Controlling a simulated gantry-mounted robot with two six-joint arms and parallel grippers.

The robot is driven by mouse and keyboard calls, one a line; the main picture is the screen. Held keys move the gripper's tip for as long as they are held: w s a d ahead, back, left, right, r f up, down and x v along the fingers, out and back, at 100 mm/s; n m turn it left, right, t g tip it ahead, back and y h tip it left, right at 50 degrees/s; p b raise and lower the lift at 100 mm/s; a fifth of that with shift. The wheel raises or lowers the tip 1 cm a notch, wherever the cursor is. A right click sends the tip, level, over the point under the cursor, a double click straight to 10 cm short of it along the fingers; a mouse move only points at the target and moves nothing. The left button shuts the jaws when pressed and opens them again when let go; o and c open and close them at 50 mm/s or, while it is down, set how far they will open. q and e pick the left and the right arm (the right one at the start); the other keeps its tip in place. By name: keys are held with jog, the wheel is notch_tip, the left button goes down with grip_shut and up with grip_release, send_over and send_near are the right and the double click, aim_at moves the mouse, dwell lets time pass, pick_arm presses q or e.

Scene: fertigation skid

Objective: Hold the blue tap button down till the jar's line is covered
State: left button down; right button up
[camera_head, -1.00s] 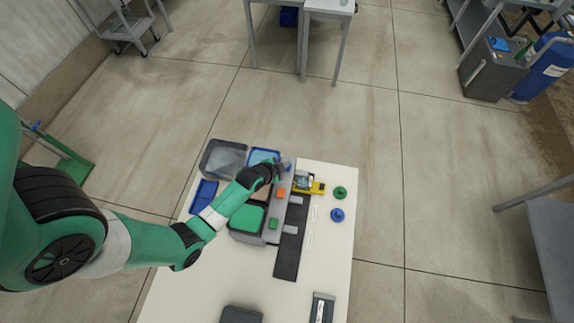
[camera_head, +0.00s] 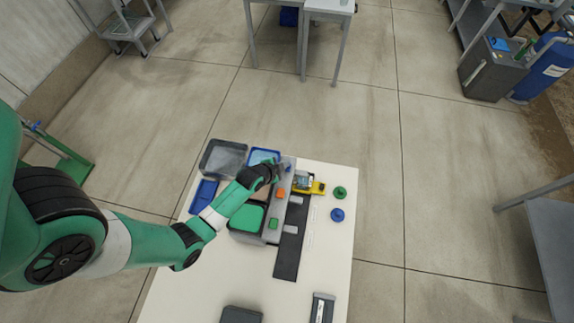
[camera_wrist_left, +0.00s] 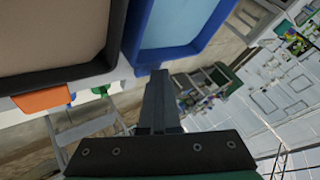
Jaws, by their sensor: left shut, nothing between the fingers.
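My left gripper (camera_head: 278,169) is shut and empty at the far end of the grey tap unit, by the blue tank (camera_head: 262,153). A small blue spot, likely the blue tap button (camera_head: 288,168), shows just right of the fingertips; I cannot tell if they touch it. In the left wrist view the closed fingers (camera_wrist_left: 158,88) point toward the blue-rimmed tank (camera_wrist_left: 143,32). The orange button (camera_head: 280,191) and green button (camera_head: 273,223) are nearer. A clear jar (camera_head: 302,180) seems to stand beside the yellow device (camera_head: 318,188); its line and level are too small to read.
A dark strip (camera_head: 290,252) runs along the unit's right side. Blue (camera_head: 337,215) and green (camera_head: 340,192) round pieces lie on the white table (camera_head: 333,255) to the right. A grey tank (camera_head: 222,157) and blue tray (camera_head: 203,196) stand left.

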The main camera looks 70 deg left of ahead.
dwell(0.8)
pick_arm(q)
jog(key=shift+r+p, duration=1)
notch_tip(320, 180, up, 5)
jog(key=p, duration=0.5)
jog(key=shift+d, duration=0.1)
